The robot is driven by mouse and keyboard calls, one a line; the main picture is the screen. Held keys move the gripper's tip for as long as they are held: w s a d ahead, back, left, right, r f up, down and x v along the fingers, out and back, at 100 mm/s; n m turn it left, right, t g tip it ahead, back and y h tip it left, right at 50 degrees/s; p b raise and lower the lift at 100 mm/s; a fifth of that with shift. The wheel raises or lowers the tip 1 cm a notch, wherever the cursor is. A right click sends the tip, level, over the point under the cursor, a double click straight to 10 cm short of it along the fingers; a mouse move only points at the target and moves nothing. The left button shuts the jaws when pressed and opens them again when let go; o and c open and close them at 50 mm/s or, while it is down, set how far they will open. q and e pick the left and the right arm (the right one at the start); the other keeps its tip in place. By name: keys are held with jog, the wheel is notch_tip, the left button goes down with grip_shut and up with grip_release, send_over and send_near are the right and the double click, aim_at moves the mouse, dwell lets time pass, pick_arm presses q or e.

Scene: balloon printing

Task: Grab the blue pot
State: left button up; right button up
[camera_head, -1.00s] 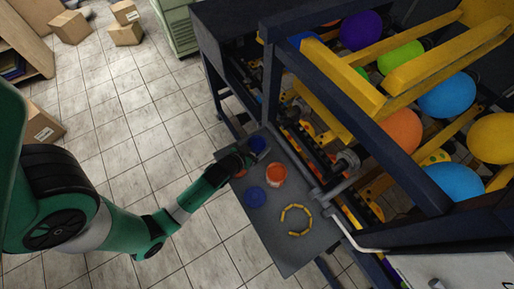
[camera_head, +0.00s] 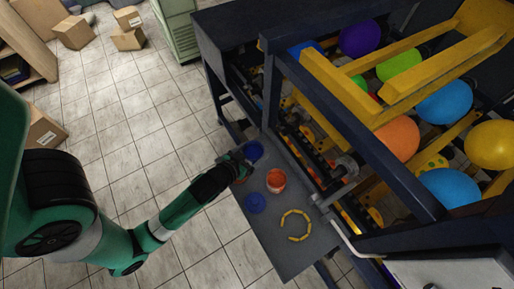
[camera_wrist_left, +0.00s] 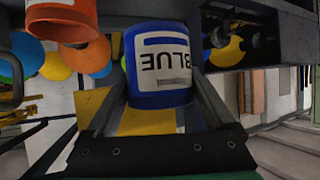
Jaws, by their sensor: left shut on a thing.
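The blue pot (camera_head: 253,151) is at the far left corner of the grey side shelf (camera_head: 262,234). My left gripper (camera_head: 238,158) is shut on it from the left. In the left wrist view the blue pot (camera_wrist_left: 160,70) fills the space between the gripper fingers, with its "BLUE" label upside down. I cannot tell whether the pot is clear of the shelf. My right gripper is not in view.
An orange-red pot (camera_head: 276,181) stands near the blue one. A flat blue round thing (camera_head: 255,203) and a yellow ring of pieces (camera_head: 295,225) lie nearer. A dark machine frame (camera_head: 350,115) with balloons stands on the right; tiled floor is on the left.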

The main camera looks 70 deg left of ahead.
aim_at(254, 160)
pick_arm(q)
jog(key=s+d+r, duration=0.2)
jog(key=d, duration=0.1)
jog(key=s+d, duration=0.1)
jog(key=shift+d+r, duration=0.3)
jog(key=shift+r, duration=0.1)
jog(key=s+d+p, duration=0.1)
jog(key=p, duration=0.1)
jog(key=s+d+r+p, duration=0.1)
jog(key=p, duration=0.1)
jog(key=shift+s+d+r+p, duration=0.2)
jog(key=shift+d+r+p, duration=0.1)
jog(key=shift+d+p, duration=0.1)
